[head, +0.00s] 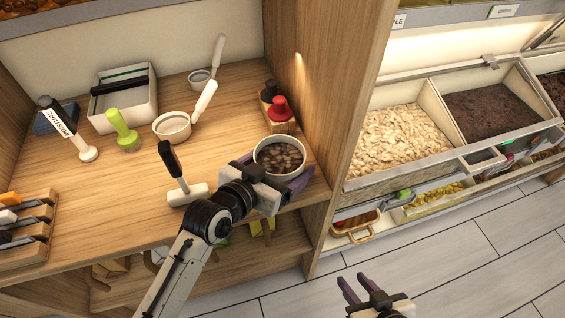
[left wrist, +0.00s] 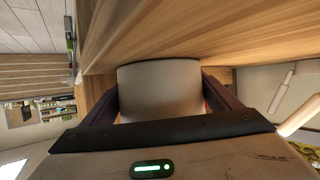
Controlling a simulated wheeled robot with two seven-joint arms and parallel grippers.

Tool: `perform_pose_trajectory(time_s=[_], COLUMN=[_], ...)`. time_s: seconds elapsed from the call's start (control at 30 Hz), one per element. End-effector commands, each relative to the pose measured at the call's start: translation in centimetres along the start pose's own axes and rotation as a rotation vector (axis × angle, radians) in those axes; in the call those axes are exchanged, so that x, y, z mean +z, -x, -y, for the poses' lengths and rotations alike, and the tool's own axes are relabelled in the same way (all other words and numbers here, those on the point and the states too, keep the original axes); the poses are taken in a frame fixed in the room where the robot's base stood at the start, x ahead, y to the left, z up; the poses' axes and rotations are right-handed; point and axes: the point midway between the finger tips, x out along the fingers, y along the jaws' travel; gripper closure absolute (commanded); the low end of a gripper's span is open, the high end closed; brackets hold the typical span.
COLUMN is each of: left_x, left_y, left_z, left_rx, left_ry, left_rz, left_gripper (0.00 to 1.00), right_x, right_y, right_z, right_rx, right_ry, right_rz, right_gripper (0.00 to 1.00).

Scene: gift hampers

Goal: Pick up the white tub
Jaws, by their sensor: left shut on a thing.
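The white tub (head: 262,163) is round and holds dark brown pieces. It stands near the right end of the wooden counter, close to the upright wooden panel. My left gripper (head: 279,178) is shut on the tub, with a finger on each side of it. In the left wrist view the tub's pale wall (left wrist: 160,88) fills the space between the two dark fingers. Whether the tub touches the counter is not clear. My right gripper (head: 358,290) is empty over the floor at the bottom, its two purple fingers apart.
A tamper-like tool with a black handle (head: 173,160) stands left of my left gripper. A wooden panel (head: 330,110) closes the right side.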

Motion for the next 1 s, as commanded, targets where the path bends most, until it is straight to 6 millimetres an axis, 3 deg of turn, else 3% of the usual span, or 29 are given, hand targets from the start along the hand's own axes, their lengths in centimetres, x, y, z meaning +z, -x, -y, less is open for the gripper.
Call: perform_pose_trajectory(time_s=[0.63,1.0], left_x=[-3.6,-1.9], left_y=[1.4,4.7], left_z=[-0.2,0.0], left_rx=[0.000,-0.001], left_ry=[-0.001,-0.001], left_rz=[-0.007,-0.003], left_gripper=[0.43,0.43], right_x=[-0.1,0.1], right_y=[0.3,0.2], right_z=[0.0,0.0], right_rx=[0.000,0.000], right_ry=[0.000,-0.001], right_rz=[0.004,0.004], right_gripper=[0.69,0.69])
